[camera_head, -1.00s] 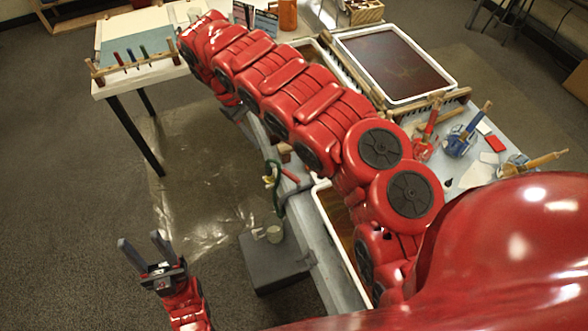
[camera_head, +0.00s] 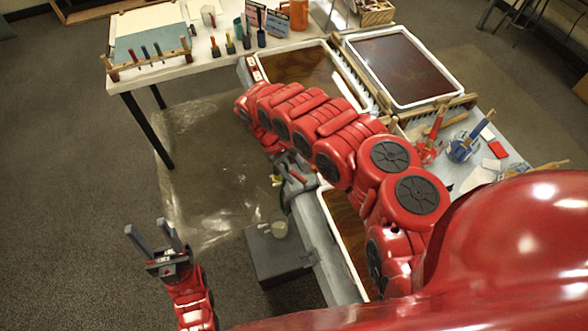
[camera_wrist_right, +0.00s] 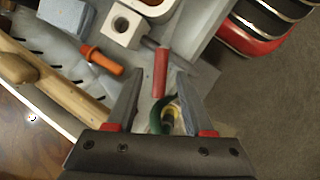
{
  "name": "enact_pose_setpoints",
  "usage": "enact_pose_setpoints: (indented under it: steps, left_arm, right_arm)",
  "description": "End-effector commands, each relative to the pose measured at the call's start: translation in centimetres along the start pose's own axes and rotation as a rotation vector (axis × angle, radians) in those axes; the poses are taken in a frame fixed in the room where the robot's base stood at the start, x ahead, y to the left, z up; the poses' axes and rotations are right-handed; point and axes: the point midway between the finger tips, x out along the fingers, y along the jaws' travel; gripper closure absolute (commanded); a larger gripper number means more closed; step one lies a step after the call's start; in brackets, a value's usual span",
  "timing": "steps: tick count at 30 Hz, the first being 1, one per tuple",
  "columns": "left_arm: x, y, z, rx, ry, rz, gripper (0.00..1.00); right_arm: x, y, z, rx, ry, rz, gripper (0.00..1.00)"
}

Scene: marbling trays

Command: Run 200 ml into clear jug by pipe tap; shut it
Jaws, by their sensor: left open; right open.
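The clear jug (camera_head: 279,228) stands upright on a dark grey block on the floor, below the pipe. The tap's red handle (camera_head: 298,174) shows beside my right arm, and in the right wrist view the red handle (camera_wrist_right: 160,72) lies between my open fingertips without being gripped. A dark green hose (camera_wrist_right: 157,118) shows below it, between the fingers. My right gripper (camera_wrist_right: 156,80) is open and empty; in the head view the arm mostly hides it. My left gripper (camera_head: 154,232) is open and empty at the left, over the floor. The jug's water level cannot be made out.
The grey block (camera_head: 275,262) bears the jug. Marbling trays (camera_head: 345,235) lie beside the pipe, under my right arm. Left floor is clear.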

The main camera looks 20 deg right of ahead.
Motion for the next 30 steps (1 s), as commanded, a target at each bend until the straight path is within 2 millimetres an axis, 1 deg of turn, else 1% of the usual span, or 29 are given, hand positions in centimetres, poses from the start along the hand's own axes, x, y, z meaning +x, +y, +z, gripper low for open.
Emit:
enact_pose_setpoints:
  steps: [5,6,8,12,14,30]
  left_arm:
    - [-0.01,0.0,0.0,0.0,0.0,0.0,0.5]
    - [-0.02,0.0,0.01,0.0,0.0,0.0,0.5]
    - [-0.01,0.0,0.0,0.0,0.0,0.0,0.5]
    - [-0.01,0.0,0.0,0.0,0.0,0.0,0.5]
    - [-0.01,0.0,0.0,0.0,0.0,0.0,0.5]
    - [-0.01,0.0,0.0,0.0,0.0,0.0,0.5]
  right_arm:
    - [-0.03,0.02,-0.01,0.0,0.0,0.0,0.48]
    - [-0.03,0.01,0.0,0.0,0.0,0.0,0.55]
    - [-0.03,0.01,0.0,0.0,0.0,0.0,0.66]
    - [-0.04,0.01,0.01,0.0,-0.001,0.0,0.91]
    - [-0.06,0.01,0.0,0.0,0.0,0.0,1.0]
    - [-0.08,0.0,0.0,0.0,0.0,0.0,1.0]
